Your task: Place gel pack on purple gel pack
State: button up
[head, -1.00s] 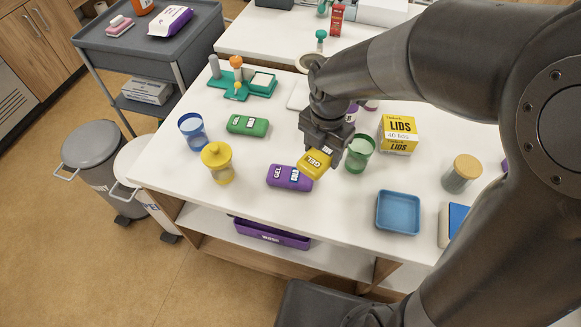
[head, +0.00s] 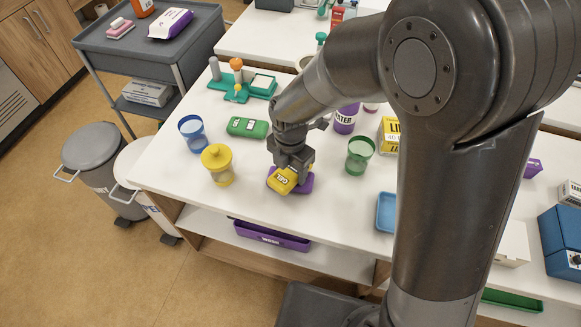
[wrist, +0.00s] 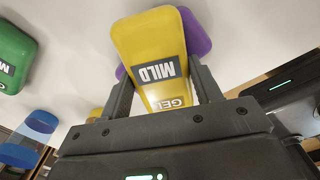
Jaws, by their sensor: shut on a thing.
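The yellow gel pack (head: 284,181) is in my gripper (head: 290,172), held over the purple gel pack (head: 306,185) on the white table. In the wrist view the yellow pack (wrist: 151,50) sits between the two fingers and covers most of the purple pack (wrist: 196,34). Purple shows at its right and a little at its left. The two packs look slightly turned against each other. I cannot tell whether the yellow pack touches the purple one.
A blue tray (head: 386,212) is partly hidden by my arm.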

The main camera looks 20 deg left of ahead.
aim_at(291, 170)
jog(key=shift+f, duration=0.15)
jog(key=o, duration=1.1)
notch_tip(291, 170, up, 12)
jog(key=shift+r, duration=0.2)
